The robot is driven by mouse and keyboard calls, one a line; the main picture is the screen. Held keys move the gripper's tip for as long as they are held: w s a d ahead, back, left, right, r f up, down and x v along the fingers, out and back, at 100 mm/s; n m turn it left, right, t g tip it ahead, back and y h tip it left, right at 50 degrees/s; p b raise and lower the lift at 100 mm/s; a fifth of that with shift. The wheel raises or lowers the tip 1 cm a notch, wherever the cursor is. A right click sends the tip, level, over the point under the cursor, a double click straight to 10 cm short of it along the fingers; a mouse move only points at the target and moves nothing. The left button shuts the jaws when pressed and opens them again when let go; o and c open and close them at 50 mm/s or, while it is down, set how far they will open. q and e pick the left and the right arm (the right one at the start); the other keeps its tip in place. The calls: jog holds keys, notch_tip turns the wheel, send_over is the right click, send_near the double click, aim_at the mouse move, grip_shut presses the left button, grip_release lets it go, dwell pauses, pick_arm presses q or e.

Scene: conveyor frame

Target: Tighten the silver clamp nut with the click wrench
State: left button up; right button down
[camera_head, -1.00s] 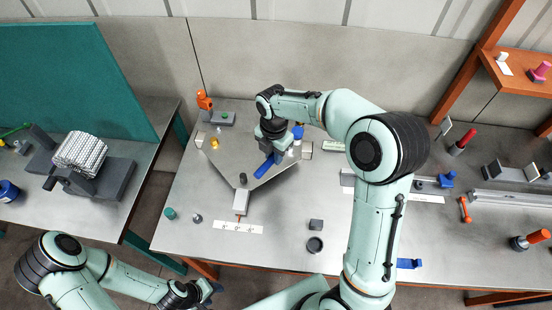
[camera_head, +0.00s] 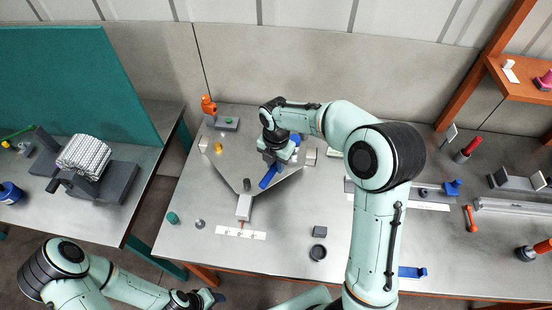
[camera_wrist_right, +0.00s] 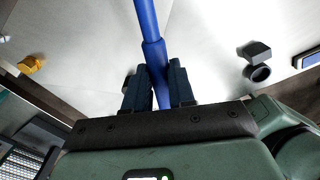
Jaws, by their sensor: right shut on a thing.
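My right gripper (camera_head: 277,160) is above the right part of the grey angular plate (camera_head: 228,172). It is shut on a blue-handled tool, which I take to be the click wrench (camera_head: 268,177). In the right wrist view the wrench's blue shaft (camera_wrist_right: 148,28) runs up from between the jaws. The wrench's working end is hidden. A brass knob (camera_head: 218,147) and a dark knob (camera_head: 246,185) stand at other corners of the plate. I cannot make out the silver clamp nut for certain. My left gripper (camera_head: 208,298) is low at the bottom edge, its jaws unclear.
An orange-topped device (camera_head: 209,106) stands behind the plate. A white marked strip (camera_head: 240,232), a dark block (camera_head: 319,231) and a dark ring (camera_head: 317,252) lie in front. Rails and red-handled tools lie at right.

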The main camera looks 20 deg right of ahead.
notch_tip(320, 180, down, 2)
jog(key=shift+s, duration=0.1)
jog(key=shift+r, duration=0.2)
pick_arm(q)
jog(key=shift+s+f, duration=0.1)
jog(key=shift+s, duration=0.05)
pick_arm(e)
jog(key=shift+w, duration=0.3)
pick_arm(q)
jog(key=shift+s, duration=0.1)
pick_arm(e)
jog(key=shift+s, duration=0.25)
pick_arm(q)
jog(key=shift+s+f, duration=0.1)
jog(key=shift+f, duration=0.05)
pick_arm(e)
jog(key=shift+f, duration=0.25)
jog(key=shift+f+b, duration=0.4)
jog(key=shift+f, duration=0.6)
pick_arm(q)
jog(key=shift+s+f, duration=0.45)
jog(key=shift+w, duration=0.1)
pick_arm(e)
jog(key=shift+f, duration=0.1)
